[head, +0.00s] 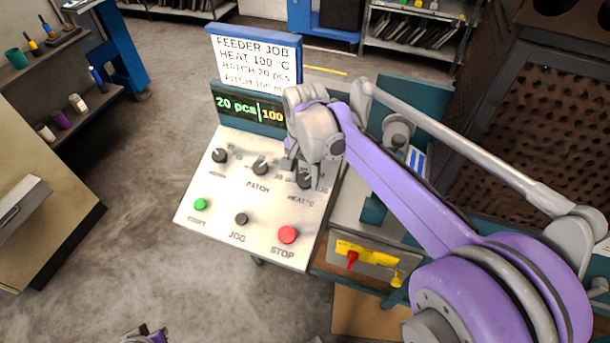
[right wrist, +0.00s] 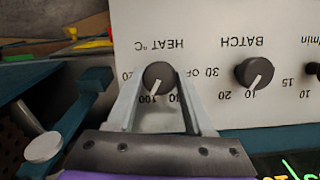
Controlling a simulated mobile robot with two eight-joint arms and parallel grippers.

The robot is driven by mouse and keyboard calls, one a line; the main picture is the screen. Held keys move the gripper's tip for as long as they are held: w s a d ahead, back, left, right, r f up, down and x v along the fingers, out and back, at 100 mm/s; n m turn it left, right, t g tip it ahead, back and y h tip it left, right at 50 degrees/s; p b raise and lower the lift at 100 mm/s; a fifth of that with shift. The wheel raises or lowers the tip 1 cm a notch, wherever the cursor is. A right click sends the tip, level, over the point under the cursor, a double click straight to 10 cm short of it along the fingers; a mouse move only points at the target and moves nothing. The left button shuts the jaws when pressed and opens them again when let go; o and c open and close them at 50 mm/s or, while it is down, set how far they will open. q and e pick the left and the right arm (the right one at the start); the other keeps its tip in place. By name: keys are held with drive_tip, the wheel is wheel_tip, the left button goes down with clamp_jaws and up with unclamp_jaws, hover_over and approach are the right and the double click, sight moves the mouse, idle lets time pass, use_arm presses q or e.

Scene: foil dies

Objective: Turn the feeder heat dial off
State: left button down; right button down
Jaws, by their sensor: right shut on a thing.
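The feeder's heat dial (head: 304,182) is a black knob at the right of the upper row on the pale control panel (head: 212,228). In the right wrist view the heat dial (right wrist: 159,77) appears upside down, its white pointer toward the 100 mark, with the OFF label beside it. My right gripper (head: 302,168) reaches it from above. Its two fingers (right wrist: 160,88) are shut on the dial, one on each side. A small purple and grey part at the bottom edge of the head view looks like my left gripper (head: 147,335); its fingers cannot be made out.
The batch dial (head: 260,168) and another black dial (head: 220,156) sit left of the heat dial. Below are a green button (head: 200,204), a black jog knob (head: 241,219) and a red stop button (head: 288,235). The display (head: 248,108) reads 20 pcs and 100.

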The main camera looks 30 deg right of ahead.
drive_tip(key=shift+n, duration=0.3)
drive_tip(key=n+g+h, duration=0.1)
drive_tip(key=n, duration=0.3)
drive_tip(key=shift+w+a, duration=0.1)
drive_tip(key=n+h, duration=0.1)
drive_tip(key=n, duration=0.2)
drive_tip(key=n+h, duration=0.1)
drive_tip(key=n, duration=0.2)
drive_tip(key=shift+a, duration=0.15)
drive_tip(key=n+h, duration=0.1)
drive_tip(key=n, duration=0.2)
drive_tip(key=n+h, duration=0.1)
drive_tip(key=n, duration=0.2)
drive_tip(key=shift+a+f+n, duration=0.1)
drive_tip(key=shift+n, duration=0.3)
drive_tip(key=n+t, duration=0.1)
drive_tip(key=n, duration=0.2)
drive_tip(key=n+t+h, duration=0.1)
drive_tip(key=n, duration=0.1)
drive_tip(key=shift+n+b, duration=0.35)
drive_tip(key=shift+n, duration=0.05)
drive_tip(key=shift+c, duration=1.5)
unclamp_jaws()
